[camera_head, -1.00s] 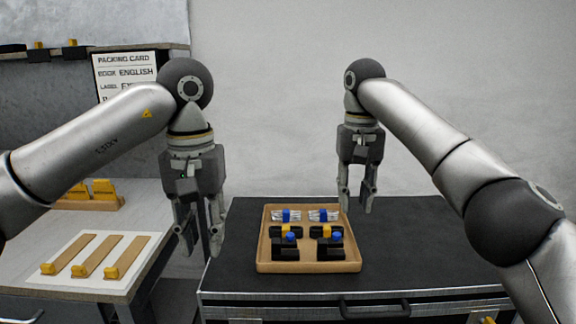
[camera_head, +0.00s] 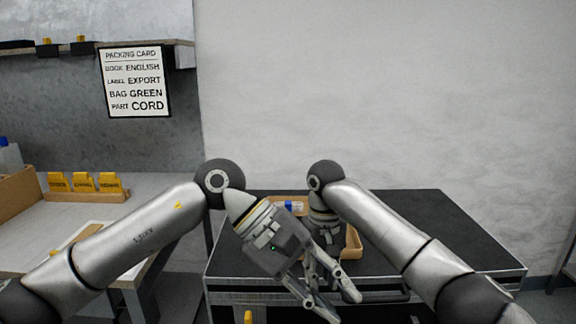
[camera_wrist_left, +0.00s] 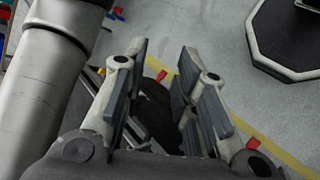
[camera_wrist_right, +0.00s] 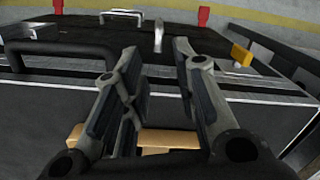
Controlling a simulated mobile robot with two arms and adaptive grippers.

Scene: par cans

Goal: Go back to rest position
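My left gripper (camera_head: 338,303) hangs tilted down to the right in the head view, in front of the dark table. Its two fingers stand apart with nothing between them in the left wrist view (camera_wrist_left: 162,75). My right gripper (camera_head: 324,236) is behind it and partly hidden by it, over the tray area. In the right wrist view (camera_wrist_right: 158,65) its fingers are apart and empty. The wooden tray (camera_head: 355,240) sits on the dark table, largely hidden by both grippers. A blue-and-white item (camera_head: 291,206) shows inside it.
The dark table (camera_head: 430,230) has free top right of the tray. A grey table (camera_head: 150,200) at left holds a rack of yellow labelled pieces (camera_head: 84,186). A packing card (camera_head: 134,82) hangs on the wall. The left wrist view shows floor with yellow line (camera_wrist_left: 270,140).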

